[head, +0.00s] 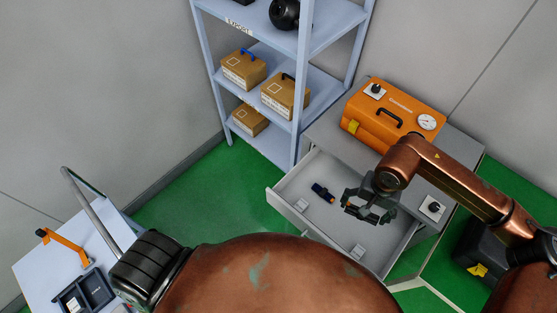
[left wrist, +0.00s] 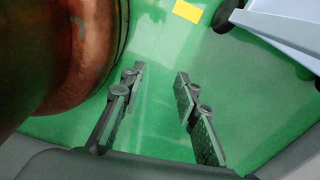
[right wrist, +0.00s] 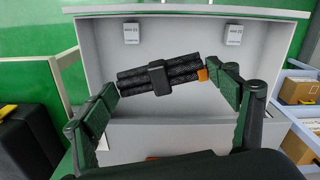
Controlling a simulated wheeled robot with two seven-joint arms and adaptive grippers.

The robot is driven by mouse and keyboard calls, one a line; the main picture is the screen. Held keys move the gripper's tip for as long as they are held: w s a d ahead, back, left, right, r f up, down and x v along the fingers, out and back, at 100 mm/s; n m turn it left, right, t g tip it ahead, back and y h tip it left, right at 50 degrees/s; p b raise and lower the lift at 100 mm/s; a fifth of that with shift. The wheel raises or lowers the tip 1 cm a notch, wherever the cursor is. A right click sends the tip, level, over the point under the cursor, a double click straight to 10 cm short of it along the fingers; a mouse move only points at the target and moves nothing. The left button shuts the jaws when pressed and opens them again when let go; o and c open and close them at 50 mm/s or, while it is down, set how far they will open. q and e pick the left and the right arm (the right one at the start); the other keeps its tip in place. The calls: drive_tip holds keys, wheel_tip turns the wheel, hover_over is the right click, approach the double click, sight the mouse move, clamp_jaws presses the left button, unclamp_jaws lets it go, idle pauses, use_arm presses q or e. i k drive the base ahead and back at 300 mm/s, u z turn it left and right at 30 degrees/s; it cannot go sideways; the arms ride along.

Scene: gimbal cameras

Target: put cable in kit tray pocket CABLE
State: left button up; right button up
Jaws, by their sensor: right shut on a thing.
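The cable (right wrist: 160,75), a black braided bundle with a dark band around its middle, lies lengthwise between the fingers of my right gripper (right wrist: 168,88), over the drawer. My right gripper is shut on it with the fingers wide apart. In the head view this gripper (head: 367,210) is above the open drawer; the cable is hard to make out there. The dark grey kit tray (head: 88,293) lies on the white table at lower left, partly cut off; its pocket labels are too small to read. My left gripper (left wrist: 158,105) is open and empty above green floor.
The open drawer (head: 285,208) also holds a small dark blue and orange item (head: 322,192) and two small white pieces (head: 302,204). An orange case (head: 392,118) stands on the cabinet. A shelf (head: 262,145) with boxes is behind. An orange stand (head: 62,245) is near the tray.

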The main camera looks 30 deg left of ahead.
sight(96, 291)
drive_tip(key=z, duration=0.35)
drive_tip(key=k, duration=2.7)
drive_tip(key=u, duration=2.7)
drive_tip(key=i, duration=1)
drive_tip(key=z, duration=0.05)
